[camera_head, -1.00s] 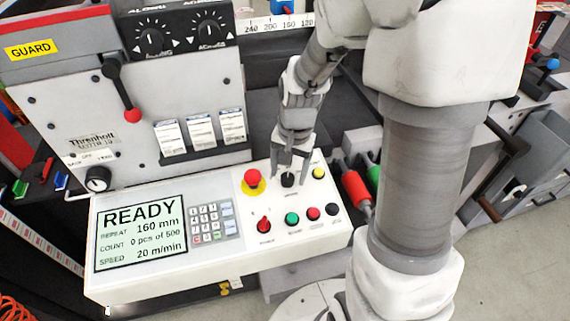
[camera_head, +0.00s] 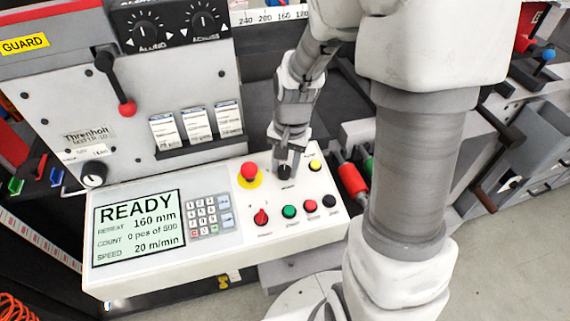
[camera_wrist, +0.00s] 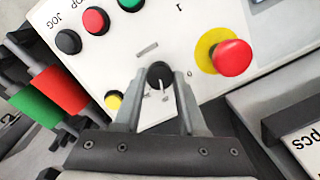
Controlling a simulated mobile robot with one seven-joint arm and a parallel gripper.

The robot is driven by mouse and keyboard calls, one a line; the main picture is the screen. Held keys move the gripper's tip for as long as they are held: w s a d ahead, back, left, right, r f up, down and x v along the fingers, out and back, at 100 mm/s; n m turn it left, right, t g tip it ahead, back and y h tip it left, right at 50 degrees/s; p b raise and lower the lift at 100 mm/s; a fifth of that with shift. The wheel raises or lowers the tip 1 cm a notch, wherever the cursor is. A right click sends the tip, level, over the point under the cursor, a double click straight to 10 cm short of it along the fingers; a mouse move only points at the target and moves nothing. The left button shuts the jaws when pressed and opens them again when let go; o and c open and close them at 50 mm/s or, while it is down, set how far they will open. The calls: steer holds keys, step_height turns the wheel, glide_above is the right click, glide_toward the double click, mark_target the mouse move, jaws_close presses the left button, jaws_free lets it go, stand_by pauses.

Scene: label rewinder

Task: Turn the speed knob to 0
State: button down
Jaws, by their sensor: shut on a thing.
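The black speed knob (camera_head: 285,172) stands on the white sloping control panel (camera_head: 255,245), to the right of the red emergency button. The wrist view shows the same round black knob (camera_wrist: 158,72) between the fingertips, with a "0" mark and a "1" mark printed to its right. My gripper (camera_head: 285,164) reaches down from above and is shut on the knob; it also shows in the wrist view (camera_wrist: 157,88), one finger on each side. The fingers partly hide the knob. The display (camera_head: 138,226) reads READY, repeat 160 mm, count 0 pcs of 500, speed 20 m/min.
The red emergency button (camera_head: 249,171) on its yellow disc is close on the left. A yellow button (camera_head: 315,165) is close on the right. Red, green and black controls line the front, beside a keypad (camera_head: 208,215). Red and green rollers (camera_head: 352,180) lie beyond the panel's right end.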

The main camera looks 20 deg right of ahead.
steer(key=n, duration=0.3)
steer(key=shift+n, duration=0.4)
steer(key=n+h, duration=0.1)
steer(key=n, duration=0.3)
steer(key=shift+a+n, duration=0.1)
steer(key=shift+n, duration=0.2)
steer(key=n, duration=0.3)
steer(key=shift+n+h+p, duration=0.4)
steer(key=shift+n, duration=1.7)
steer(key=shift+c, duration=2.3)
jaws_free()
